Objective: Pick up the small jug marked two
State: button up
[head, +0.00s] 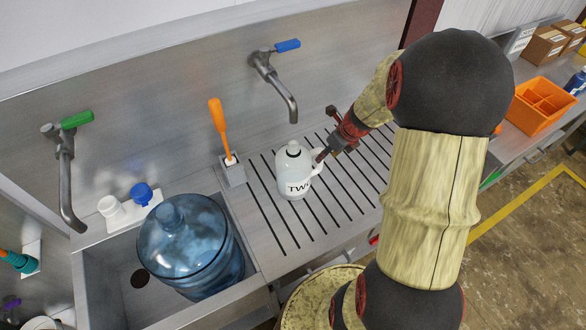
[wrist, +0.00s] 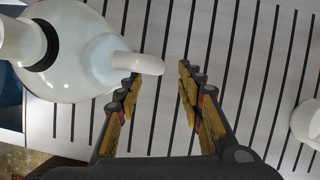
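The small white jug (head: 293,172) stands upright on the slatted drainboard (head: 262,222); the letters "TW" show on its side and the rest is out of sight. My gripper (head: 323,156) is at the jug's right, by its handle. In the wrist view the jug (wrist: 88,55) is at the upper left, its handle (wrist: 138,63) pointing toward the gap of my gripper (wrist: 160,76). The fingers are open, with slats showing between them. The handle's end lies at the left fingertip; I cannot tell whether they touch.
A big blue water bottle (head: 185,245) stands in the sink (head: 105,275). A holder with an orange-handled brush (head: 220,125) is left of the jug. A blue-handled tap (head: 275,80) is behind. Another white object (wrist: 308,122) is at the wrist view's right edge.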

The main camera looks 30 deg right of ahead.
jog(key=b+x, duration=0.1)
jog(key=x, duration=0.5)
jog(key=shift+w+a+f+b, duration=0.15)
jog(key=shift+f+b, duration=0.15)
jog(key=shift+b, duration=0.1)
jog(key=shift+r, duration=0.1)
jog(key=shift+c, duration=1)
jog(key=c, duration=0.8)
